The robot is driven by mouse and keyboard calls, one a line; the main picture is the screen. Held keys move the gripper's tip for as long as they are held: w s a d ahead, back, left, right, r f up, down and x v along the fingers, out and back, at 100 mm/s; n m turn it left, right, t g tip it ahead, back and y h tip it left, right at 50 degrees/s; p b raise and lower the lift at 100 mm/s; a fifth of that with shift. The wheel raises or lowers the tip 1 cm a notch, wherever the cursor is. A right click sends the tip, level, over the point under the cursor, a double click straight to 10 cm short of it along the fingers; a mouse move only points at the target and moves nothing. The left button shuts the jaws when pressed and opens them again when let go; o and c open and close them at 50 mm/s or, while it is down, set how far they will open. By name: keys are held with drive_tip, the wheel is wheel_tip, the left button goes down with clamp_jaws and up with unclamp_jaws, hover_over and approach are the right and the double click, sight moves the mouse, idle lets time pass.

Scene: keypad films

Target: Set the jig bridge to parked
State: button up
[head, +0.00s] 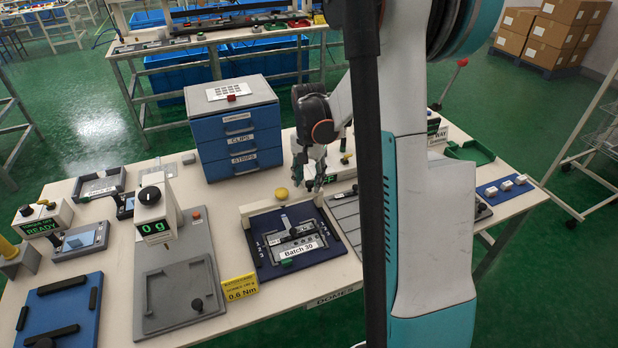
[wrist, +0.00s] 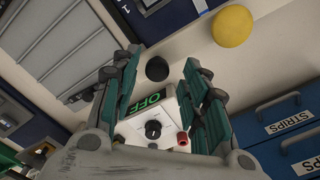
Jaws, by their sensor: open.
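The jig (head: 290,242) labelled "Batch 30" lies on a dark blue base with numbers along its left and right sides. A cream bar, seemingly the jig bridge (head: 282,208), spans the back edge of this base; its exact setting is too small to read. My gripper (head: 310,184) is above the table, behind and near the bridge's right end, apart from it. In the wrist view my gripper (wrist: 165,92) is open, with no object held. A white box with a green "OFF" display (wrist: 150,106), a black dial and a red button show beyond the fingers.
A blue drawer cabinet (head: 236,128) is back left. A "0 g" scale (head: 180,292) and yellow "0.6 Nm" card (head: 240,287) are left of the jig.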

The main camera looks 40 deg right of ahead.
drive_tip(key=shift+r, duration=0.1)
wheel_tip(320, 180, up, 12)
idle(0.5)
idle(0.4)
